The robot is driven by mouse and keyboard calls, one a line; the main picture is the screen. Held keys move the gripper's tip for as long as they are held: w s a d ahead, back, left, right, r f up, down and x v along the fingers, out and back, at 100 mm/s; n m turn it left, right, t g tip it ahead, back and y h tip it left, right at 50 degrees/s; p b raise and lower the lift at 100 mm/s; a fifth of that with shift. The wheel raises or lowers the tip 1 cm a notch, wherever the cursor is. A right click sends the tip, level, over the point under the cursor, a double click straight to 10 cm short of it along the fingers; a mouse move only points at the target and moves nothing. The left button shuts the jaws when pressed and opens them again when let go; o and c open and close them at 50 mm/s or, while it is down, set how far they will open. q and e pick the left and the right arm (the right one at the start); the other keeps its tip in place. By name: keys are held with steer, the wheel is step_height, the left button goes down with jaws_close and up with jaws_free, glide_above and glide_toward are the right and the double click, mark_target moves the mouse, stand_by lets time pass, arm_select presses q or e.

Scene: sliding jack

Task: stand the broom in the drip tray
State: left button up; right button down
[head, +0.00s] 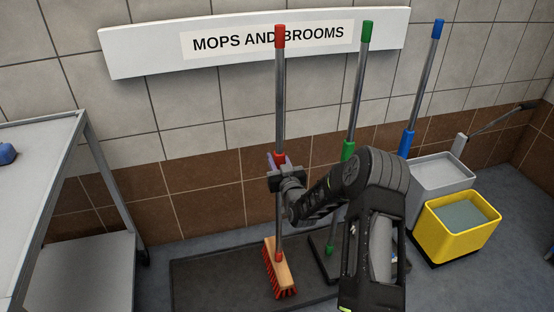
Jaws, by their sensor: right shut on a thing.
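The broom (281,262) has a red-capped metal handle, a wooden block and red bristles. It is close to upright. Its head is over the dark drip tray (205,285), left of the green-handled tool; I cannot tell whether the bristles touch the tray floor. My right gripper (280,172) is shut on the broom's handle, near its red middle collar. My right arm hides part of the tray and of the tools behind. My left gripper is not in view.
A green-handled tool (358,95) and a blue-handled tool (424,85) stand right of the broom. A grey bucket (440,175) and a yellow bucket (462,242) are at right. A metal cart (45,150) stands at left. The sign rail (150,52) is on the wall behind.

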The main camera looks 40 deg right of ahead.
stand_by(0.3)
steer(key=c, duration=1.2)
jaws_free()
steer(key=shift+o, duration=0.9)
steer(key=shift+f, duration=0.2)
steer(key=v, duration=0.7)
steer(key=shift+s+a, duration=0.15)
steer(key=shift+s, duration=0.25)
